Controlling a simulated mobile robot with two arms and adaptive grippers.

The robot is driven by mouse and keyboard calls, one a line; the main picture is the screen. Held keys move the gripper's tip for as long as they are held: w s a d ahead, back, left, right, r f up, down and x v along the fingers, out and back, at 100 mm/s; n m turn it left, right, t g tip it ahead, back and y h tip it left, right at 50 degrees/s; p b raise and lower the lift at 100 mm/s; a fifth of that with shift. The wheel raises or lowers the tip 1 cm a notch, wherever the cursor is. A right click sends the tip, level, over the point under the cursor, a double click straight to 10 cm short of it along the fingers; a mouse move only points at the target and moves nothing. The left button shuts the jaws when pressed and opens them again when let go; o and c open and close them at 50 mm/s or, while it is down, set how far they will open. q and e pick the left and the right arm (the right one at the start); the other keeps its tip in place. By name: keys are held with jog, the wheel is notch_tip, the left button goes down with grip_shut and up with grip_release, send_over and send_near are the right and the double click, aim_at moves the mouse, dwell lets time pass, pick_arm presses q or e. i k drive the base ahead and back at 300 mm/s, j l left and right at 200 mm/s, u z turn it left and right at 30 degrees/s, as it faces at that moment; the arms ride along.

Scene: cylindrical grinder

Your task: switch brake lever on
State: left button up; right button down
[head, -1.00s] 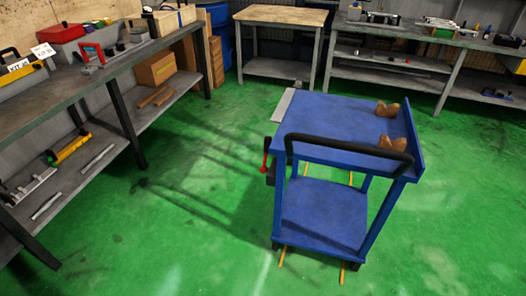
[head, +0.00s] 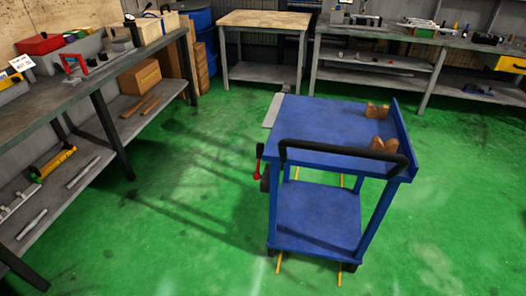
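A red brake lever (head: 258,163) is on the left side of a blue two-shelf cart (head: 325,115), below the near left corner of its top. The lever stands roughly upright, with its lower end by a dark part on the cart's side. Whether it is on or off cannot be told from this distance. The cart has a black push handle (head: 345,152) at its near end. Neither of my grippers shows in the head view.
Two brown V-shaped blocks (head: 378,110) sit on the cart top, and a grey plate (head: 273,110) juts from its left edge. A loaded workbench (head: 60,98) lines the left, with a wooden-topped table (head: 265,19) behind. The green floor (head: 185,215) left of the cart is clear.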

aim_at(260, 148)
jog(key=i+l, duration=0.1)
jog(key=i, duration=0.4)
jog(key=i+l, duration=0.15)
jog(key=i, duration=0.35)
